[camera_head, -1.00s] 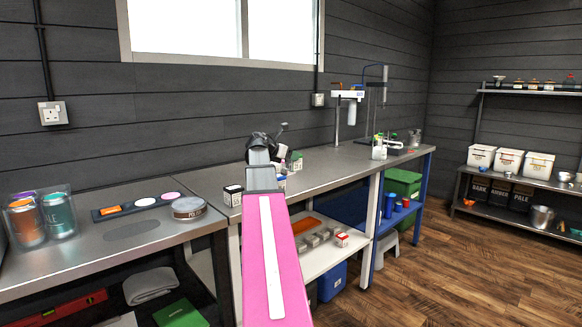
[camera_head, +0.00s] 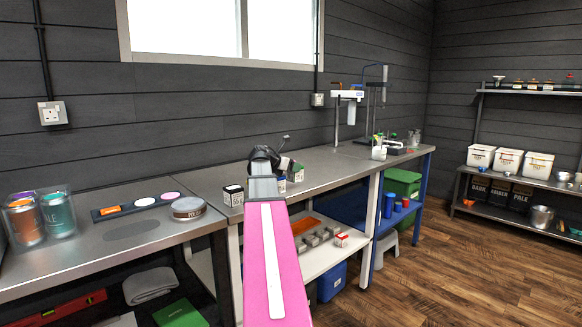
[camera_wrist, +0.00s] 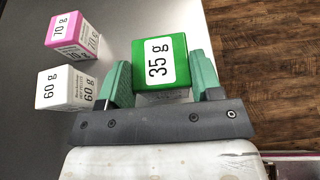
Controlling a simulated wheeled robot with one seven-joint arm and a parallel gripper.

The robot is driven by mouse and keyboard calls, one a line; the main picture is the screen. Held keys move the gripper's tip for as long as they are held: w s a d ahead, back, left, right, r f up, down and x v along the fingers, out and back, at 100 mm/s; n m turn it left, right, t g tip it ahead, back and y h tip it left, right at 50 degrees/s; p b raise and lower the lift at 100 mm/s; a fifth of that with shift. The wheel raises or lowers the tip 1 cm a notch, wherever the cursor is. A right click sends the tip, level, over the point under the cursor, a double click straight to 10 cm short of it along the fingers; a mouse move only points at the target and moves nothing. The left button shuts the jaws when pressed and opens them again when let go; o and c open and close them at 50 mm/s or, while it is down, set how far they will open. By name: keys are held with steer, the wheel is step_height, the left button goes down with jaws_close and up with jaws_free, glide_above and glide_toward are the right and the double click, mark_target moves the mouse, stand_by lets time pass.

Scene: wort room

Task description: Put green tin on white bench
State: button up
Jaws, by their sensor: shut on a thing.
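The green tin is a small cube with a white "35 g" label, upright between my fingers in the wrist view (camera_wrist: 160,68). My gripper (camera_wrist: 160,78) is shut on it, one green finger pad on each side. In the head view the tin (camera_head: 296,172) shows just right of my gripper (camera_head: 284,164), partly hidden by it. The white bench (camera_head: 335,163) has a grey metal top and white legs. The tin is over this top. I cannot tell whether its underside touches it.
A pink-topped 70 g tin (camera_wrist: 73,35) and a white 60 g tin (camera_wrist: 66,89) stand left of the held tin in the wrist view. A dark-sided box (camera_head: 233,195) stands near the front edge. Bare top lies to the right.

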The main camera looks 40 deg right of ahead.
steer(key=shift+f, duration=0.2)
steer(key=shift+f, duration=0.2)
steer(key=o, duration=1)
steer(key=shift+s+a+f, duration=0.1)
steer(key=shift+s+f, duration=0.05)
steer(key=shift+r, duration=0.4)
steer(key=v, duration=1.2)
steer(key=shift+r, duration=0.35)
